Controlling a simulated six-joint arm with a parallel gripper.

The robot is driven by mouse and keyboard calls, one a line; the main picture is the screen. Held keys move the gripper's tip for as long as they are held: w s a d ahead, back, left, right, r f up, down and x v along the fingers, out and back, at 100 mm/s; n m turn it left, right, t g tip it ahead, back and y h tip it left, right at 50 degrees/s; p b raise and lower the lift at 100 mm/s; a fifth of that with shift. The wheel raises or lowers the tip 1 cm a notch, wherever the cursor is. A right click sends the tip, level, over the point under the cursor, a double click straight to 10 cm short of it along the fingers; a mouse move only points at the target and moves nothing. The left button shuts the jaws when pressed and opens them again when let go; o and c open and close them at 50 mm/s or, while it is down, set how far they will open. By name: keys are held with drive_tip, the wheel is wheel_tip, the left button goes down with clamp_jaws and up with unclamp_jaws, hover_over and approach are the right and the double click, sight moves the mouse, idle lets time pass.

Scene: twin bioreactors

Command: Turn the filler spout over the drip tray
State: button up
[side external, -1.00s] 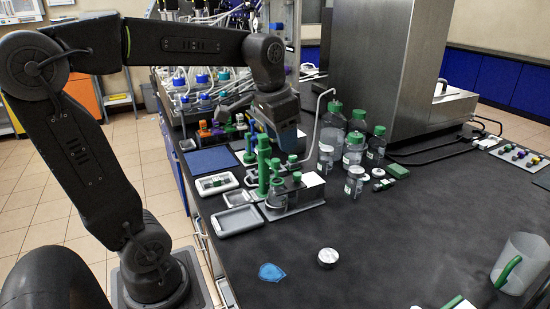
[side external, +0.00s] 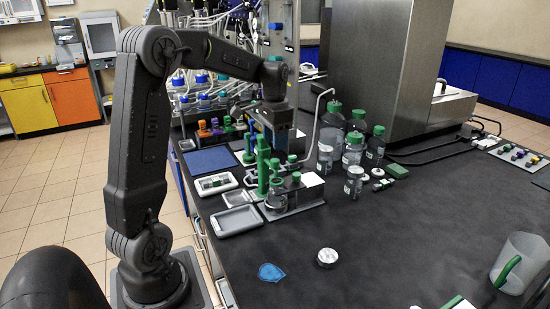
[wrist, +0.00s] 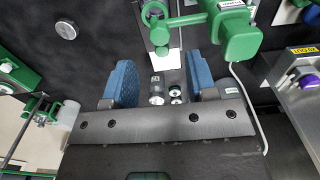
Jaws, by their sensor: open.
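A green filler stand (side external: 263,165) rises from the bench in the side external view, with posts of different heights. In the wrist view a green arm (wrist: 188,20) runs across the top from a ring to a green block (wrist: 235,32); it looks like the spout, but I cannot be sure. A shallow grey tray (side external: 237,221) lies left of the stand and looks empty; a smaller grey tray lies just behind it, and I cannot tell which is the drip tray. My gripper (wrist: 161,82) is open, its blue-padded fingers apart, pointing down behind the stand, close to it.
Small jars (wrist: 156,90) show between my fingers in the wrist view. Green-capped bottles (side external: 354,150) stand right of the stand, before a steel cabinet (side external: 375,70). The front bench is mostly clear around a round lid (side external: 328,257).

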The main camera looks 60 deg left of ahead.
sight(275, 160)
wheel_tip(275, 160, down, 6)
drive_tip(key=shift+f, duration=0.1)
idle(0.4)
clamp_jaws()
idle(0.3)
